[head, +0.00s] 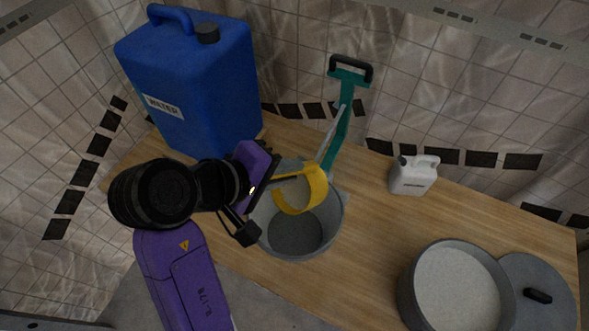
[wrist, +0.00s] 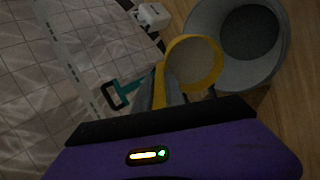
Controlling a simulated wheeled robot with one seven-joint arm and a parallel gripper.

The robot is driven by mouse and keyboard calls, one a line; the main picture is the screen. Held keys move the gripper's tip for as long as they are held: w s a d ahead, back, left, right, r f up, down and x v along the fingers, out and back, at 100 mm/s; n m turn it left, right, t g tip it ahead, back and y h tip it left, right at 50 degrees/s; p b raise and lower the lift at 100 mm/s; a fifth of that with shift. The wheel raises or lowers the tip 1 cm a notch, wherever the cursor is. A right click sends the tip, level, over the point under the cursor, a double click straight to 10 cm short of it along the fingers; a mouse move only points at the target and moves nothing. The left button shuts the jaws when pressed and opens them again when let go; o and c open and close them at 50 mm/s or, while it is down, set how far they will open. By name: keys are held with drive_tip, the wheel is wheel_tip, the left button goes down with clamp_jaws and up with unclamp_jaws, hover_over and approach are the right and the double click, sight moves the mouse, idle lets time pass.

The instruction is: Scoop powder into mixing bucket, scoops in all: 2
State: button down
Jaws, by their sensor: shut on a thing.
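My gripper (head: 268,183) is shut on the handle of a yellow scoop (head: 321,186). The scoop is over the grey mixing bucket (head: 335,222) and appears tilted. In the wrist view the scoop (wrist: 166,62) shows a dull greyish-tan inside; I cannot tell whether it holds powder. The bucket, also in the wrist view (wrist: 279,60), has a dark grey bottom with no pale powder visible. A round grey tub (head: 408,298) at the lower right holds pale powder (head: 455,290).
A big blue water canister (head: 190,85) stands at the back left. A teal tool with a black handle (head: 345,120) stands behind the bucket. A small white jug (head: 412,176) is right of it. A grey lid (head: 530,275) lies beside the tub. Wood between bucket and tub is clear.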

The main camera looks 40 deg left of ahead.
drive_tip(key=s+a+f+t+h+b, duration=0.1)
drive_tip(key=s+f+t+b, duration=0.5)
drive_tip(key=s+t+b, duration=0.4)
drive_tip(key=shift+s+a+t+b, duration=0.15)
drive_tip(key=shift+s+t+b, duration=0.2)
drive_tip(key=shift+b, duration=3)
